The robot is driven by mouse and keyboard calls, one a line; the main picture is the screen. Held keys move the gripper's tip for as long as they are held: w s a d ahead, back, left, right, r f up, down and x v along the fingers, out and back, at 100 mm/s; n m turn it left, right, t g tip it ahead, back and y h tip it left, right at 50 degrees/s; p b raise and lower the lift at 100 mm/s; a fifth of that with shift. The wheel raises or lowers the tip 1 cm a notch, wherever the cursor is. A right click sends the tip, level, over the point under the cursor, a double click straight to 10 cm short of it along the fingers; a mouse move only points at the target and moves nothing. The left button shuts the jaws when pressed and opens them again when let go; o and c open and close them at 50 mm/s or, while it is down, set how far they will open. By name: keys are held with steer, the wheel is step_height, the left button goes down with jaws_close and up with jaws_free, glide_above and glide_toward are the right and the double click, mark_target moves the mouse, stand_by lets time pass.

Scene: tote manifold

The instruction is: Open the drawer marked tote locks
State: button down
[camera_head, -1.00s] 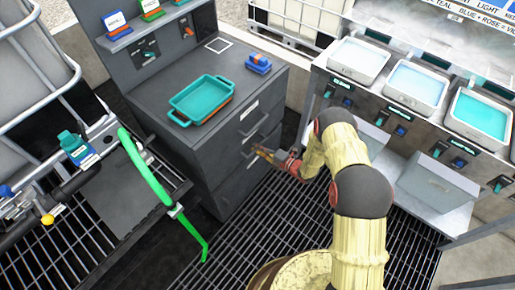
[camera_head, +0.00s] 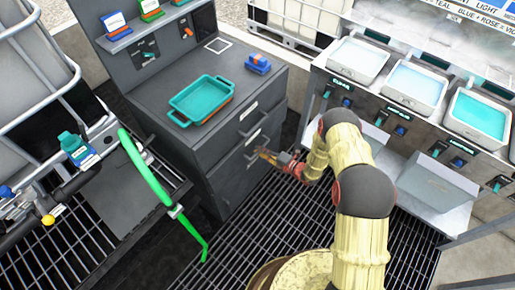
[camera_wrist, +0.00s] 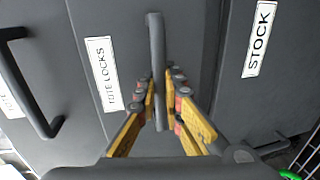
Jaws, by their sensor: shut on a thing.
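The drawer marked tote locks (camera_wrist: 88,40) is a dark grey front with a white label (camera_wrist: 104,73) in the wrist view. Its grey bar handle (camera_wrist: 156,40) stands between my fingers. My gripper (camera_wrist: 160,100) is shut on this handle, with yellow-orange finger pads on both sides of the bar. In the head view my gripper (camera_head: 262,153) is at the front of the grey drawer cabinet (camera_head: 187,152), where the handle is small and partly hidden. I cannot tell for sure whether the drawer front stands out from the cabinet.
The drawer marked stock (camera_wrist: 262,80) is beside it in the wrist view. Another drawer handle (camera_wrist: 30,85) is on the other side. A teal tray (camera_head: 203,98) and a small blue-orange item (camera_head: 258,63) sit on the cabinet top. Open grating (camera_head: 262,215) lies in front.

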steer(key=f+p+v, duration=0.1)
steer(key=f+v, duration=0.1)
steer(key=v, duration=1.2)
steer(key=d+f+p+v, duration=0.1)
steer(key=f+v, duration=0.2)
steer(key=v, duration=1.1)
steer(key=shift+s+f, duration=0.15)
steer(key=shift+s, duration=0.2)
steer(key=c, duration=2)
jaws_free()
steer(key=shift+o, duration=0.2)
steer(key=shift+d, duration=0.1)
steer(key=v, duration=1.2)
